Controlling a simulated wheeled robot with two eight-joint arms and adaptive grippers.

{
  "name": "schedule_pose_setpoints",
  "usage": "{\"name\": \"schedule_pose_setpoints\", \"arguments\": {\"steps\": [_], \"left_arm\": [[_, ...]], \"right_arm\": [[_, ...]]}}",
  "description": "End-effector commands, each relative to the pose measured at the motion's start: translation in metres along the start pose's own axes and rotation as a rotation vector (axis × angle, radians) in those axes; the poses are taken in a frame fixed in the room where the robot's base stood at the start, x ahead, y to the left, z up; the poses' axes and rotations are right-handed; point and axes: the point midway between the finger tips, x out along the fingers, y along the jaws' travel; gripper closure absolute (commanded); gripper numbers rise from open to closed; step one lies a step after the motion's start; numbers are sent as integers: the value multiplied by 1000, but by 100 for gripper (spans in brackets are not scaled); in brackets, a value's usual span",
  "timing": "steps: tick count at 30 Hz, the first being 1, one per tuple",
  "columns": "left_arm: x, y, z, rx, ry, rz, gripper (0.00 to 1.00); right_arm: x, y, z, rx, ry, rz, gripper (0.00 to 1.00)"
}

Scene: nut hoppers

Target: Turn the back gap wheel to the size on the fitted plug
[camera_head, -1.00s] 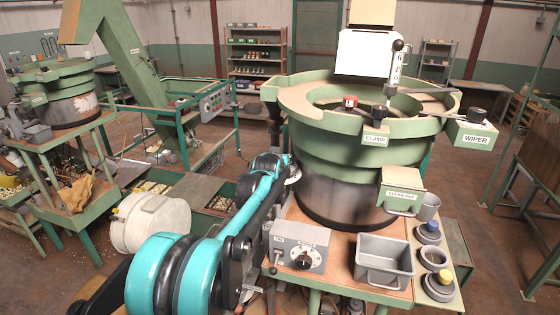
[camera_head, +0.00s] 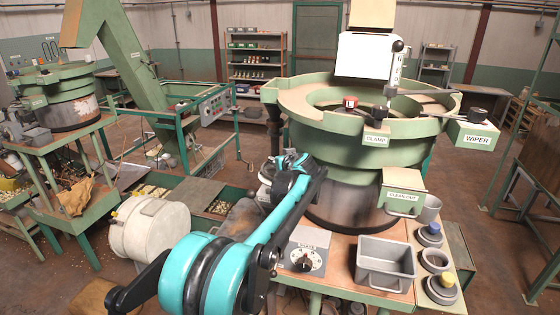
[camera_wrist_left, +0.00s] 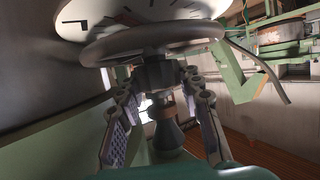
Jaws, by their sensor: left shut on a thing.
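In the left wrist view a grey round wheel (camera_wrist_left: 150,42) with a pale, marked dial (camera_wrist_left: 140,12) above it fills the top. My left gripper (camera_wrist_left: 160,88) is below the wheel, its two fingers on either side of the dark hub, shut on it. In the head view this gripper and the wheel are hidden behind my arm and the bowl. No size is readable. My right gripper is not in view.
A grey bin (camera_head: 385,262) and a control box with a dial (camera_head: 305,258) stand on the bench before the bowl. A white drum (camera_head: 150,228) stands at left.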

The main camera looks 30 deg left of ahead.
Motion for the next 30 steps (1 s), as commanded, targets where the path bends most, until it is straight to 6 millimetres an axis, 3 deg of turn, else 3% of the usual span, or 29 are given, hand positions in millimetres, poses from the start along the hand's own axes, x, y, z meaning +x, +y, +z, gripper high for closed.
{"name": "schedule_pose_setpoints", "arguments": {"steps": [11,12,15,24,30], "left_arm": [[0,0,2,-4,-3,-4,93],[0,0,2,-4,-3,-4,62],[0,0,2,-3,-3,-4,43],[0,0,0,1,-2,4,43],[0,-3,0,39,-1,99,43]], "right_arm": [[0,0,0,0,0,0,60],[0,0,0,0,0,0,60],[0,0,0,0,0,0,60],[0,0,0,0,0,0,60],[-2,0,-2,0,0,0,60]]}}
